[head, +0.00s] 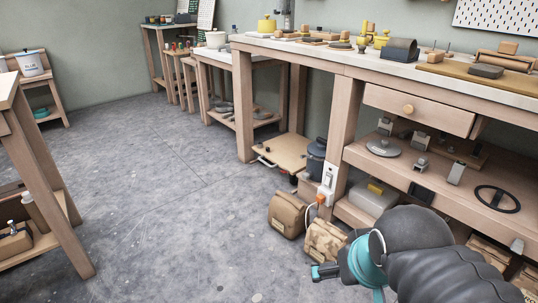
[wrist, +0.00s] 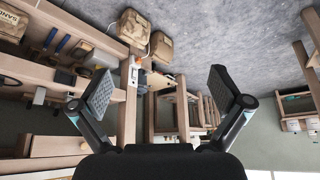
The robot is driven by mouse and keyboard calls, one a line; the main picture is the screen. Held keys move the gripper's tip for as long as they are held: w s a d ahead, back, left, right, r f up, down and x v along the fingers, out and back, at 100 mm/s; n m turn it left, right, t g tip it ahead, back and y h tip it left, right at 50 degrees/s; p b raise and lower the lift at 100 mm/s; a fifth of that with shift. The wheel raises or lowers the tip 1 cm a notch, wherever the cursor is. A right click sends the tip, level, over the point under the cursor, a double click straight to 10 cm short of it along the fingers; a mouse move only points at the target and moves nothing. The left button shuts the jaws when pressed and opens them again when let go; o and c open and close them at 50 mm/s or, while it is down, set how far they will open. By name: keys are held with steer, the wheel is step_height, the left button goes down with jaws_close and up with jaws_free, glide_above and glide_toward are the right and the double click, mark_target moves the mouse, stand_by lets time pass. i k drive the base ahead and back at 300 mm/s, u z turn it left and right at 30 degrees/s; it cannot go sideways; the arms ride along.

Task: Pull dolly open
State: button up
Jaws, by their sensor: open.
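The dolly (head: 285,152) is a low, flat wooden board on dark casters under the long workbench, in the middle of the head view. A pale handle (head: 264,163) shows at its front left edge. My gripper (head: 322,271) is at the bottom of the head view, well in front of the dolly and apart from it. In the wrist view my gripper (wrist: 158,88) has its two padded fingers spread wide, with nothing between them.
Two tan bags (head: 287,214) (head: 326,240) stand on the floor between my gripper and the dolly. A dark pot (head: 316,158) and a socket post (head: 327,185) are right of the dolly. The workbench (head: 340,112) stands above. The grey floor (head: 170,190) to the left is clear.

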mark_target(287, 149)
steer(key=u, duration=0.55)
steer(key=i, duration=2.4)
